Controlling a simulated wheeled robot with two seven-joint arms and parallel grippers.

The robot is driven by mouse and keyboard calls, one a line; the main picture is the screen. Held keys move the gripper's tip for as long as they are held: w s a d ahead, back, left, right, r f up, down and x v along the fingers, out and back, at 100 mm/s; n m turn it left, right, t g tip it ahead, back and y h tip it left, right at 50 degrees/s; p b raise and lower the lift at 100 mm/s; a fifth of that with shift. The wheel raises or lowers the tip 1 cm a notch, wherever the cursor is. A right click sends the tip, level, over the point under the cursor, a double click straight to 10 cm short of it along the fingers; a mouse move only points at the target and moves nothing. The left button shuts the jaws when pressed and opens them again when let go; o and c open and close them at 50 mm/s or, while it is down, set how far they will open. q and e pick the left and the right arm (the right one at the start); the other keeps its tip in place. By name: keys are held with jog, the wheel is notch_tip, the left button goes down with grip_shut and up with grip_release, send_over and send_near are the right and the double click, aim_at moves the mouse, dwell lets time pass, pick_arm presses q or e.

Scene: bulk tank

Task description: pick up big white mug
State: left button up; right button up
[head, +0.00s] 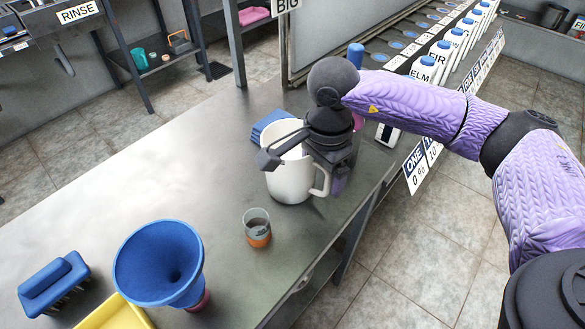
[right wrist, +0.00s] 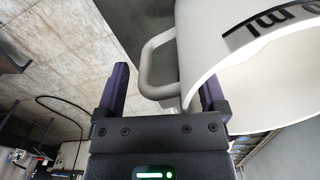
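The big white mug (head: 290,182) stands upright on the metal table, its handle to the right. My right gripper (head: 303,170) is at the mug's top, partly hiding the rim. In the right wrist view, the mug (right wrist: 245,65) fills the upper right, with dark lettering on it. The gripper (right wrist: 165,88) is open there, its fingers wide apart. The handle shows ahead, between the fingers. The right finger overlaps the mug's mouth and the left one is outside. I cannot tell whether either touches the mug. My left gripper is not in view.
A blue funnel (head: 158,262), a blue brush (head: 54,283) and a yellow tray (head: 115,314) are at the front left. The table's left middle is clear.

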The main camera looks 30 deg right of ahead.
jog(key=c, duration=0.5)
grip_shut()
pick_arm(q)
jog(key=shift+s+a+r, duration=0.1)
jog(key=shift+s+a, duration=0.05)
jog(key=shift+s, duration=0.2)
pick_arm(e)
jog(key=shift+r, duration=0.1)
notch_tip(320, 180, up, 8)
jog(key=p, duration=0.2)
jog(key=shift+p, duration=0.35)
jog(key=shift+r, duration=0.75)
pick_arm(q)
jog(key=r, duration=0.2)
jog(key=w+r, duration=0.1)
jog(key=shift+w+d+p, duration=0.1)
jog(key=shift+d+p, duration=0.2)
pick_arm(e)
jog(key=shift+r, duration=0.1)
